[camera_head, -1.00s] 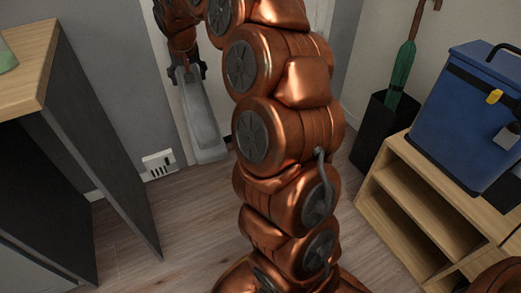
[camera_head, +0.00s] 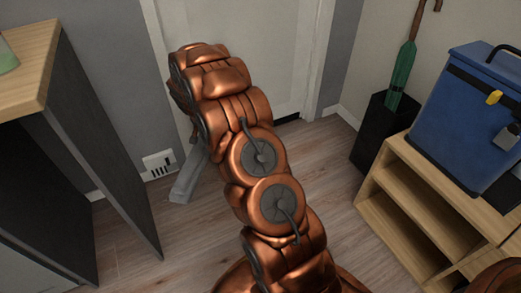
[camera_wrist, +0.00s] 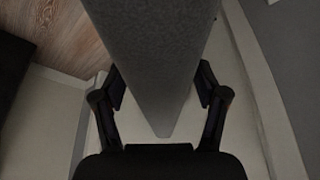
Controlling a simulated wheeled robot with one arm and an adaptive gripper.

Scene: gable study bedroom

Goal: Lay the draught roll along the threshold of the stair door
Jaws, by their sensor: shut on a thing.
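The draught roll is a long grey wedge-like bar. In the head view its near end (camera_head: 186,181) shows left of my arm, low before the door, and my arm hides the rest. In the wrist view the grey roll (camera_wrist: 153,50) runs between the two fingers of my gripper (camera_wrist: 160,88), which is shut on it. The stair door (camera_head: 263,50) is pale and closed behind my arm. A dark gap at its threshold (camera_head: 288,119) shows right of my arm. I cannot tell whether the roll touches the floor.
A desk (camera_head: 30,50) with a dark side panel stands at the left. A white wall socket (camera_head: 159,163) is low beside the door. At the right are a black umbrella bin (camera_head: 376,130) and a wooden shelf (camera_head: 400,188) bearing a blue cool box (camera_head: 470,115). The floor between is clear.

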